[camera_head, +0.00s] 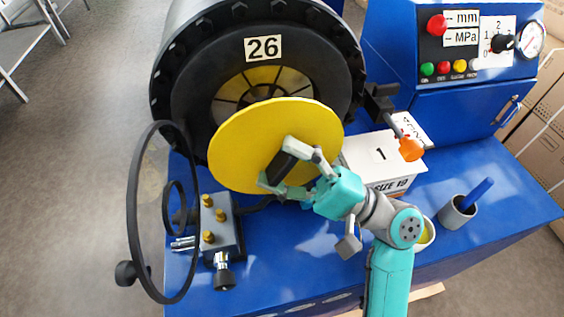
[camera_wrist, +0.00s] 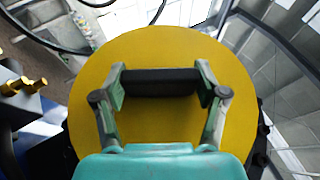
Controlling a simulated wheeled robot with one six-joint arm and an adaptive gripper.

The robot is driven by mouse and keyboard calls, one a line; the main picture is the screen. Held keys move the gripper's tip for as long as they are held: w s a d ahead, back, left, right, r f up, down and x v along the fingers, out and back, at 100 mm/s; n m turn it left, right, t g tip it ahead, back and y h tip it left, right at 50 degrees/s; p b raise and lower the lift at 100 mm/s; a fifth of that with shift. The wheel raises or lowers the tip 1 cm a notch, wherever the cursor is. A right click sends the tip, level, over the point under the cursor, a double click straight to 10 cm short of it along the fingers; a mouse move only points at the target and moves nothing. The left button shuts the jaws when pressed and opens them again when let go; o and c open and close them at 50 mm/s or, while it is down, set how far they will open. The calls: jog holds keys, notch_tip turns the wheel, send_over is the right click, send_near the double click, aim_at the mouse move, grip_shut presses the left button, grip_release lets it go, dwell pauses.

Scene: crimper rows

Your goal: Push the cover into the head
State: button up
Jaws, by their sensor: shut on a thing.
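The cover is a round yellow disc (camera_head: 240,150) with a black bar handle (camera_head: 281,168). My gripper (camera_head: 283,168) is shut on this handle. In the wrist view the cover (camera_wrist: 160,50) fills the middle, and the handle (camera_wrist: 160,82) lies between the two fingers of my gripper (camera_wrist: 160,85). The head is a large black ring (camera_head: 190,100) marked 26, with yellow and dark segments (camera_head: 262,85) inside its opening. The cover is in front of the head and overlaps the lower part of the opening. It appears apart from the head, though the exact gap is hidden.
A black hoop (camera_head: 133,215) and a valve block (camera_head: 213,225) stand at left. The control cabinet (camera_head: 450,90) is behind.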

dwell(0.5)
jog(key=shift+w+a, duration=0.25)
jog(key=shift+w, duration=0.65)
jog(key=shift+w+a, duration=0.25)
jog(key=shift+w, duration=0.7)
jog(key=shift+w+a, duration=0.25)
jog(key=shift+w, duration=0.65)
jog(key=shift+w+a, duration=0.2)
jog(key=shift+w, duration=0.5)
jog(key=shift+w+a+r, duration=0.15)
jog(key=shift+w, duration=0.45)
jog(key=o, duration=1.4)
